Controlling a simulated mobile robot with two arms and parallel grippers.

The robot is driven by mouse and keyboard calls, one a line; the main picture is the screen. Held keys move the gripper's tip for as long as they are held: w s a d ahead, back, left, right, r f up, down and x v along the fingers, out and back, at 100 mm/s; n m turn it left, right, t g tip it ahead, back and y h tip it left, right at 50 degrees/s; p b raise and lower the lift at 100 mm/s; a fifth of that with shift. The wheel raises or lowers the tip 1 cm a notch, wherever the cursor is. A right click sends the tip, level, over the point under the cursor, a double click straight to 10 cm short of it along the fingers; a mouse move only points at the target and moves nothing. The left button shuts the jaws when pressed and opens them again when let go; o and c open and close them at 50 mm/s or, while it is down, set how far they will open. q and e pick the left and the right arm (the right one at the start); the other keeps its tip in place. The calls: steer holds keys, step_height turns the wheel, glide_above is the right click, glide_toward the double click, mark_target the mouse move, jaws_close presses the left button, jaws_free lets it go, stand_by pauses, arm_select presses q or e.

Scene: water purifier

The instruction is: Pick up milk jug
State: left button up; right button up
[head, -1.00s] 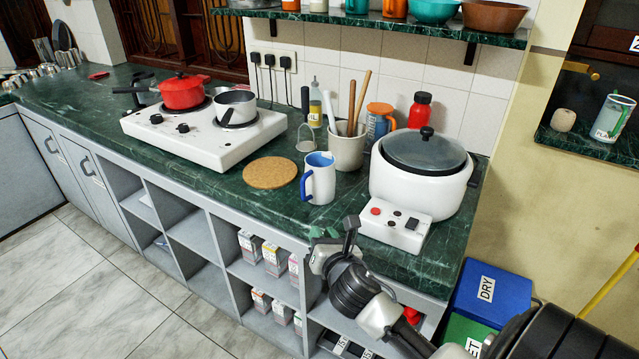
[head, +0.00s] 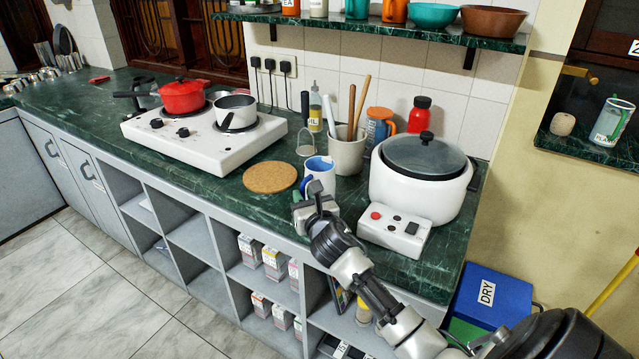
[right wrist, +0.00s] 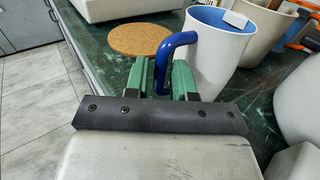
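The milk jug (head: 324,176), white with a blue inside and a blue handle, stands upright on the green marble counter. In the right wrist view the jug (right wrist: 217,55) is just ahead and to the right, with its handle turned toward me. My right gripper (head: 311,194) is in front of the jug and hides its lower part in the head view. In the right wrist view its green fingers (right wrist: 160,74) are apart, with the blue handle between them; I cannot tell whether either touches it. My left gripper is not in view.
A round cork mat (head: 270,177) lies left of the jug. A utensil crock (head: 346,155) stands behind it, and a white cooker (head: 420,185) with a dark lid stands to the right. A white stove (head: 205,145) with pots is further left. The counter's front edge is close below the gripper.

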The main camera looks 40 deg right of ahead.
steer(key=shift+x, duration=0.8)
steer(key=shift+c, duration=0.4)
jaws_close()
steer(key=shift+r, duration=0.1)
step_height(320, 180, up, 10)
steer(key=shift+f+p, duration=0.1)
steer(key=shift+p, duration=0.9)
